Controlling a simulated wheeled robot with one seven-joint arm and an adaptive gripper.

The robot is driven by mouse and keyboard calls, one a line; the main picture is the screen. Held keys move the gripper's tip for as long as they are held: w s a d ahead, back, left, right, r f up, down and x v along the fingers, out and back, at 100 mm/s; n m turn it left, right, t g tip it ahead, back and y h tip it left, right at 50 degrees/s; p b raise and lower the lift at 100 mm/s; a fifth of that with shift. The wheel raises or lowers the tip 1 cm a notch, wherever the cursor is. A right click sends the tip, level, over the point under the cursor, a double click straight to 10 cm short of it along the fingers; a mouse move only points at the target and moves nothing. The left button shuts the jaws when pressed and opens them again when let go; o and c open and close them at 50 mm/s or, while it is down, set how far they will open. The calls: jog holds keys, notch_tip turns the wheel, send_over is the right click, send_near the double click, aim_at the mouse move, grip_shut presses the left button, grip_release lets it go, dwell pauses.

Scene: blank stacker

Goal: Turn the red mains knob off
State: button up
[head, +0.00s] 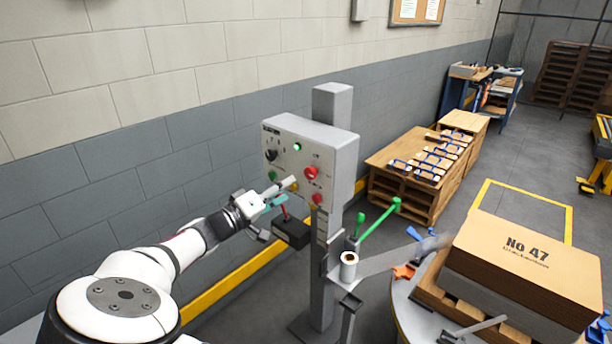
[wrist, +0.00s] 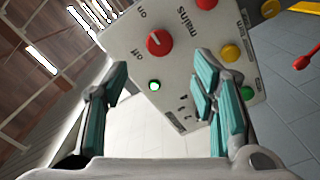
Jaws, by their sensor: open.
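The red mains knob (wrist: 158,42) is on a light grey control panel, with "mains", "on" and "off" printed around it. A pale mark on the knob seems to point up-left, nearer "on", but it is small. In the head view the knob (head: 311,172) is on the panel's right side. A green lamp (wrist: 154,86) beside it is lit. My gripper (wrist: 160,82) is open and empty, with teal pads; the knob shows beyond its fingertips, apart from them. In the head view my gripper (head: 282,194) is at the panel's lower front, left of the knob.
Red, yellow (wrist: 230,53) and green (wrist: 246,92) buttons line the panel near my gripper. A black box with a red lever (head: 290,230) is below. Green-tipped levers (head: 378,218) stand right of the post. A round table with a "No 47" box (head: 525,255) is at right.

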aim_at(309, 175)
jog(key=x, duration=0.9)
jog(key=shift+w+d+p, duration=0.2)
jog(key=shift+p, duration=0.15)
jog(key=c, duration=1.2)
